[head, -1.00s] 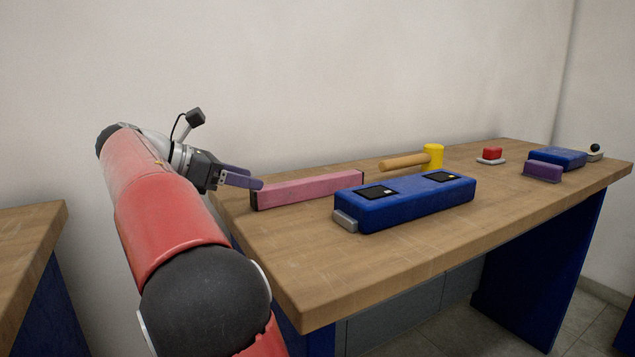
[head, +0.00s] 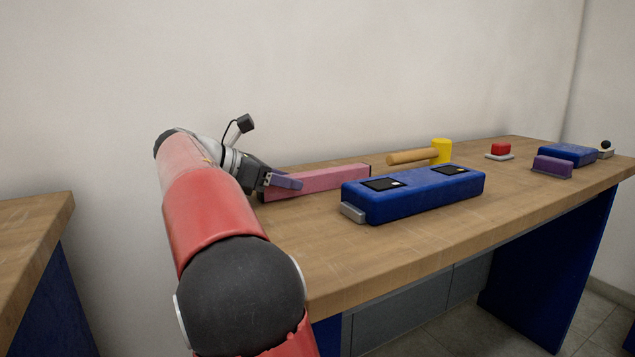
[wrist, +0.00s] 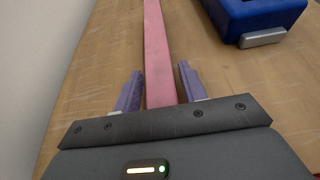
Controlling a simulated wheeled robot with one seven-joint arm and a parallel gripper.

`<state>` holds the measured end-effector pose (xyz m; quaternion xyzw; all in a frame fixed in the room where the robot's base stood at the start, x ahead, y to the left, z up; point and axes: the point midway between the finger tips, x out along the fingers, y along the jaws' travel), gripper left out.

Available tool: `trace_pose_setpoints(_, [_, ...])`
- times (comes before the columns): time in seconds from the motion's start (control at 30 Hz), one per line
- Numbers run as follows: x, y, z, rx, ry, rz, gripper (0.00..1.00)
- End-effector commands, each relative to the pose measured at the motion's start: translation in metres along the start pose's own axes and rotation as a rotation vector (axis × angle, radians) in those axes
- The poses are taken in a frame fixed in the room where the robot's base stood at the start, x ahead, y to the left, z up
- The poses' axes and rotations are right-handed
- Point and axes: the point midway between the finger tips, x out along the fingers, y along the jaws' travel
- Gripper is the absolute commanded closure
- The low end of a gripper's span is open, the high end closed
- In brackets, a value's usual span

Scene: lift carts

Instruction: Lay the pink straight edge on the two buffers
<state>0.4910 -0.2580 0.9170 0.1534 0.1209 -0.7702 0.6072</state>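The pink straight edge (head: 325,179) lies on the wooden bench behind the blue lift cart (head: 415,197). The cart's top bears two black square pads (head: 381,184) and (head: 450,170), which look like the buffers. My gripper (head: 290,182) is at the near left end of the straight edge. In the wrist view my gripper (wrist: 160,88) is open, its purple fingers on either side of the pink bar (wrist: 157,50), with a gap showing on both sides. The bar's near end is hidden by the gripper body.
A yellow-headed mallet (head: 440,150) lies behind the cart. A red button (head: 500,149), a purple block (head: 552,166) and another blue cart (head: 568,154) stand farther right. The wall is close behind the bench (head: 400,240). Another bench (head: 30,235) stands at left.

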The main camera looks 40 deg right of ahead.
Motion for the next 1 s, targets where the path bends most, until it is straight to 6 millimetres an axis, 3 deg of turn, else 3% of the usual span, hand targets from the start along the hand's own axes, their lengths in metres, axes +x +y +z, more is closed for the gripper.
trace_pose_setpoints(0.03, [0.0,0.0,0.0,0.0,0.0,0.0,0.65])
trace_pose_setpoints(0.3, [0.0,0.0,0.0,0.0,0.0,0.0,1.0])
trace_pose_setpoints(0.67, [-0.002,0.0,0.004,0.002,-0.001,0.0,1.0])
trace_pose_setpoints(1.0, [-0.025,0.0,0.062,0.004,-0.001,0.0,1.0])
